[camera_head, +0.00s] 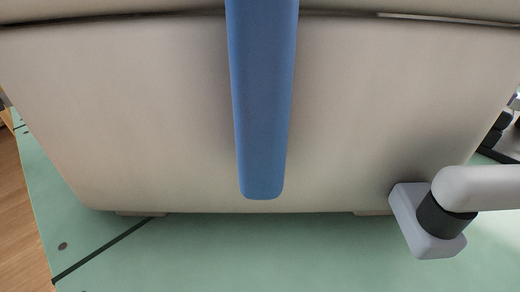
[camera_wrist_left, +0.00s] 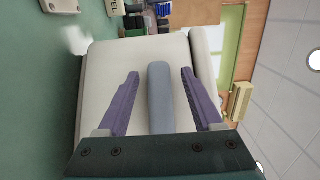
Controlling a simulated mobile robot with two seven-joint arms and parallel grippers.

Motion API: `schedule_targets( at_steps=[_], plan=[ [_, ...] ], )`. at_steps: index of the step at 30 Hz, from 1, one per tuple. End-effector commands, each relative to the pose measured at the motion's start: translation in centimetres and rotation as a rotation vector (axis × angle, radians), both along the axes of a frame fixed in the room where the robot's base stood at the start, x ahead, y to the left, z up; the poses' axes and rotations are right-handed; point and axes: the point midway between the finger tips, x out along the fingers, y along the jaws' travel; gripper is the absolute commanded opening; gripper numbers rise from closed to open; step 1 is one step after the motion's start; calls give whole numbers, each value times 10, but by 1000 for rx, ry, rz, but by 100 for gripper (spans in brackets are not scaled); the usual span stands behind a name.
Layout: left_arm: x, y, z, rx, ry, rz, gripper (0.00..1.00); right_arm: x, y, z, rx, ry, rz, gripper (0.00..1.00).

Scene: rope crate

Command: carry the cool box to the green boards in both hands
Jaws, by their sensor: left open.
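The cool box (camera_head: 150,110) is a large cream box that fills most of the head view, with a blue bar (camera_head: 262,110) down the middle of its near face. Green boards (camera_head: 200,255) show under and in front of it; whether its feet touch them I cannot tell. In the left wrist view the box (camera_wrist_left: 100,75) lies ahead of my left gripper (camera_wrist_left: 160,73). Its purple fingers are open, one on each side of the blue-grey bar (camera_wrist_left: 160,100), apart from it. In the head view my left gripper does not show, and no right gripper fingers show.
A pale link of my arm (camera_head: 485,188) comes in from the right, near the box's lower right corner. Wooden floor (camera_head: 22,215) borders the green boards at left. Dark items (camera_head: 497,135) stand beyond the box at right. The front boards are clear.

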Motion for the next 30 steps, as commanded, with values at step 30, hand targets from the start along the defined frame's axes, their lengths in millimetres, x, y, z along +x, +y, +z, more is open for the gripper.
schedule_targets(
  at_steps=[30],
  plan=[
    [-92, 78, 0, 1, -1, 0, 67, -12, -14, -1, -2, 3, -1, 67]
  ],
)
